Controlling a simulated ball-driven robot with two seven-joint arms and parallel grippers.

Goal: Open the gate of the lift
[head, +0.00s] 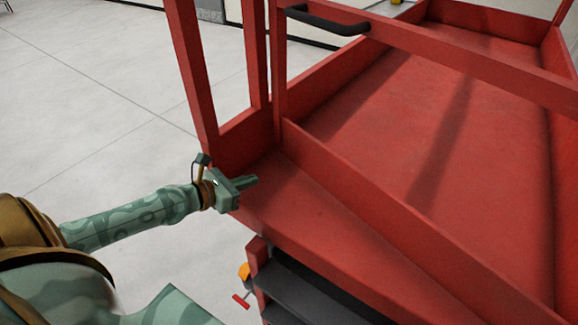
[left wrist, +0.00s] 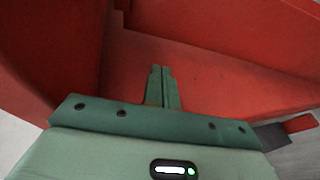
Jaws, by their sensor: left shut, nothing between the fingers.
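The red lift (head: 400,120) fills the right of the head view. Its gate (head: 440,50) shows as a red rail across the platform's near side, with a black handle (head: 328,21) at its upper left end. My left gripper (head: 256,180) is shut and empty. It is over the platform's near left edge, below and left of the handle, and apart from it. In the left wrist view its closed fingers (left wrist: 162,72) point toward red panels of the lift. Whether the fingertips touch the red surface, I cannot tell. My right gripper is out of view.
Red posts (head: 195,75) rise on the lift's left side. Dark steps (head: 310,290) sit below the platform edge, with a small orange part (head: 244,271) beside them. The pale tiled floor (head: 90,100) at the left is clear.

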